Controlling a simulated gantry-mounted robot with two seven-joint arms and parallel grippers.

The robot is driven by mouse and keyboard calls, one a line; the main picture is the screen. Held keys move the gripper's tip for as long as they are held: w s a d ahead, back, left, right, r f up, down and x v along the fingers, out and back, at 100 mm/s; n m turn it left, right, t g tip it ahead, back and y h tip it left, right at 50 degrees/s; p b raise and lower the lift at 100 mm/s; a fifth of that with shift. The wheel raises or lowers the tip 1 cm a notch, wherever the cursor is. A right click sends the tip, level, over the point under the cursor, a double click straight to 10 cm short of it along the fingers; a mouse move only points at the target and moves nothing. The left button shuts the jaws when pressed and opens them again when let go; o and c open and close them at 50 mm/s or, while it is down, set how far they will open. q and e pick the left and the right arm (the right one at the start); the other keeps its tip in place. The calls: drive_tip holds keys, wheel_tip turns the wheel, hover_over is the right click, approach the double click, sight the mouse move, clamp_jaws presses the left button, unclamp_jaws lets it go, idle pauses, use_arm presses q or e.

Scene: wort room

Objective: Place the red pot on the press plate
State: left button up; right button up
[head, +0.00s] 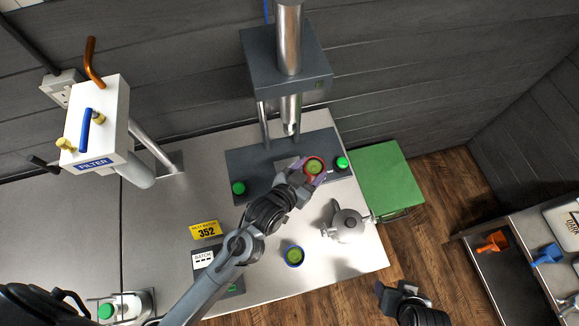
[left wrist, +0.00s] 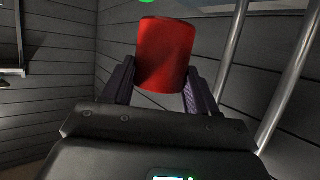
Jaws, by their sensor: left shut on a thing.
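The red pot (head: 314,166) shows from above as a red rim with green inside. My left gripper (head: 309,171) is shut on it, over the right part of the dark press plate (head: 262,165). I cannot tell from the head view whether the pot is touching the plate. In the left wrist view the red pot (left wrist: 166,55) stands upright between the two fingers of my left gripper (left wrist: 163,85). My right gripper (head: 391,295) is at the lower right, away from the table; its finger state is unclear.
The press ram (head: 291,115) hangs left of the pot. Green buttons sit at the plate's left (head: 238,188) and right (head: 342,163). A blue pot (head: 293,256) and a metal kettle (head: 348,225) stand in front. A green crate (head: 384,182) is at the right.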

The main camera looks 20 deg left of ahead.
use_arm(q)
drive_tip(key=shift+w+a+f+p, duration=0.35)
drive_tip(key=shift+w+a+f, duration=0.1)
drive_tip(key=shift+a+f, duration=0.9)
drive_tip(key=shift+w+a+f+p, duration=0.35)
drive_tip(key=shift+w+a+f, duration=0.05)
drive_tip(key=shift+a+f, duration=1)
drive_tip(key=shift+w+a+f+p, duration=0.35)
drive_tip(key=shift+w+a+f, duration=0.1)
drive_tip(key=shift+a+f, duration=0.9)
drive_tip(key=shift+f, duration=0.4)
drive_tip(key=shift+f, duration=0.15)
drive_tip(key=o, duration=1.5)
